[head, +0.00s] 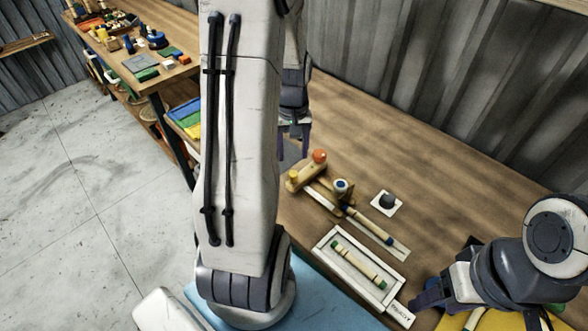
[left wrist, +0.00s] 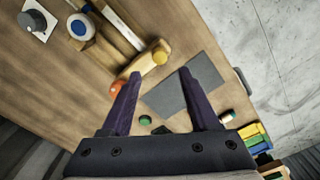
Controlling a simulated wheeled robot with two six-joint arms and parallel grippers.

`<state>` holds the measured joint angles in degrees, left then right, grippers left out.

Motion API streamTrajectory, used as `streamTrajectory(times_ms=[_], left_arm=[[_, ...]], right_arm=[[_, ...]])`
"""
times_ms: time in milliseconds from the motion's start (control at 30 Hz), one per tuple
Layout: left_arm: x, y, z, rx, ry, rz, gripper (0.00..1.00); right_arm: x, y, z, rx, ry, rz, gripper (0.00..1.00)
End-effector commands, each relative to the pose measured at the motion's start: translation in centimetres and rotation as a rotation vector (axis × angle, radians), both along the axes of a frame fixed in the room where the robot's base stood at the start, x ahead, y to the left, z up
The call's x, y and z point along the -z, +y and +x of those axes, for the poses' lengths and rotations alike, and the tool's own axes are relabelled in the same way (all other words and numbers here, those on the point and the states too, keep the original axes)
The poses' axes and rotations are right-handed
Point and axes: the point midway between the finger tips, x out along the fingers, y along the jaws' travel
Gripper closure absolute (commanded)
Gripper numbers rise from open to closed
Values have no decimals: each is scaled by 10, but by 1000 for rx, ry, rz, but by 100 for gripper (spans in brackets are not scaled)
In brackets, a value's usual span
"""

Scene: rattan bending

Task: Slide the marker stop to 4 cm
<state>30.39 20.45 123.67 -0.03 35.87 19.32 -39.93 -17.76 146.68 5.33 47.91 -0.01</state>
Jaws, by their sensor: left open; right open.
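A wooden jig (head: 303,177) on the table carries an orange ball (head: 319,156) and a yellow knob (head: 293,175). A pale strip runs from it toward the lower right. A round blue-and-white knob on a wooden block, which looks like the marker stop (head: 341,187), sits across the strip; it also shows at upper left in the left wrist view (left wrist: 80,28). The strip's marks are too small to read. My left gripper (head: 293,147) is open and empty near the jig; its fingers (left wrist: 160,75) are near the yellow knob. My right gripper (head: 441,272) is open at the right.
A dark grey knob on a white square (head: 386,203) stands beyond the strip. A white tray (head: 340,272) holds a green-ended rod. A grey plate (left wrist: 186,88) and small coloured pieces show in the left wrist view. My left arm blocks part of the head view.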

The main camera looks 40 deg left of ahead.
Motion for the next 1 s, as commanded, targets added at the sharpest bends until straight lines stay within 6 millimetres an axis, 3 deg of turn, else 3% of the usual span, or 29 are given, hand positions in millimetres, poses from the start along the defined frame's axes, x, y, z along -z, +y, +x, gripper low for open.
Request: streamTrajectory(times_ms=[200,400,800,967,1000], left_arm=[[43,-2,-1,2,6,-4,39],[68,-1,0,3,3,-2,39],[76,-1,0,3,0,0,39],[76,-1,0,3,0,0,100],[76,-1,0,3,0,0,100]], right_arm=[[-5,0,0,0,0,0,40],[-7,0,0,0,0,0,40],[-8,0,0,0,0,0,40],[-8,0,0,0,0,0,40],[-8,0,0,0,0,0,40]])
